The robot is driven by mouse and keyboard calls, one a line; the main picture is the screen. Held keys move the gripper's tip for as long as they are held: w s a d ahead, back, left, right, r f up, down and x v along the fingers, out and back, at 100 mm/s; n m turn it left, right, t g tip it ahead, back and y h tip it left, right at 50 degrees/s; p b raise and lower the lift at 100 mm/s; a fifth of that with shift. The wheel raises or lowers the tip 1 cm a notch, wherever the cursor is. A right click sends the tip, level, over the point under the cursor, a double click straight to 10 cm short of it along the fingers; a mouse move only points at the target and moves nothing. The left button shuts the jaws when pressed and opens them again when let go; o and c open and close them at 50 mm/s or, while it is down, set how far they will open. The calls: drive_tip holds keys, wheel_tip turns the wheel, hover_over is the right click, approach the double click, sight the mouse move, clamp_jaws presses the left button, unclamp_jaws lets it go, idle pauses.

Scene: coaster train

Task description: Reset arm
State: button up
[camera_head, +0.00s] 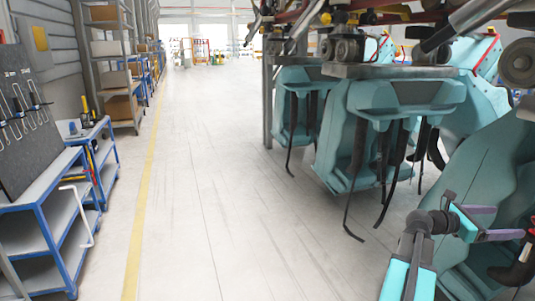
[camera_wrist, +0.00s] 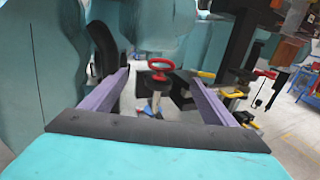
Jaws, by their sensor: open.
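My gripper (camera_head: 508,222) is at the lower right in the head view, beside the teal coaster seats. Its two purple fingers are spread apart. In the wrist view my gripper (camera_wrist: 160,76) shows both fingers with a clear gap and nothing held between them. Teal seats (camera_head: 400,97) with dark hanging straps fill the right side of the head view. A teal seat surface (camera_wrist: 30,70) also fills the left of the wrist view. A red ring-shaped handle (camera_wrist: 160,65) shows beyond the fingertips. Whether the fingers touch a seat cannot be told.
Blue-framed shelves (camera_head: 45,215) with a dark tool board (camera_head: 30,110) stand at the left. A tall rack (camera_head: 110,50) holds boxes behind them. A yellow floor line (camera_head: 145,190) runs along the aisle. The pale floor (camera_head: 220,190) between shelves and seats is clear.

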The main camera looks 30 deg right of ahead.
drive_tip(key=w+a+f+n+t, duration=0.3)
drive_tip(key=w+a+f, duration=0.2)
drive_tip(key=w+f, duration=0.5)
drive_tip(key=w+a+f+n+t, duration=0.3)
drive_tip(key=w+a+f, duration=0.25)
drive_tip(key=w, duration=0.75)
drive_tip(key=w+a+f+n+t+y, duration=0.15)
drive_tip(key=w+a+f, duration=0.35)
drive_tip(key=a+f, duration=0.55)
drive_tip(key=w+a+f+t+y, duration=0.2)
drive_tip(key=w+a+f, duration=0.3)
drive_tip(key=a+f, duration=0.6)
drive_tip(key=s+a+f+m+g+y, duration=0.1)
drive_tip(key=s+a+f+m+y, duration=0.2)
drive_tip(key=a+f, duration=0.85)
drive_tip(key=s+a+f+m+g+y, duration=0.1)
drive_tip(key=s+a+f+y, duration=0.1)
drive_tip(key=s+a+f, duration=0.65)
drive_tip(key=s+a+f+m+g+y, duration=0.1)
drive_tip(key=s+a+f+m+y, duration=0.1)
drive_tip(key=a+m, duration=0.3)
drive_tip(key=s+a+f+m+g+y, duration=0.1)
drive_tip(key=s+a+f+m+y, duration=0.1)
drive_tip(key=s+a+m, duration=0.3)
drive_tip(key=s+a+f+m+g+y, duration=0.1)
drive_tip(key=s+a+m, duration=0.3)
drive_tip(key=a, duration=0.7)
drive_tip(key=shift+a+f+m+g+y, duration=0.2)
drive_tip(key=shift+f+m+g+y, duration=0.2)
drive_tip(key=shift+f+y, duration=0.5)
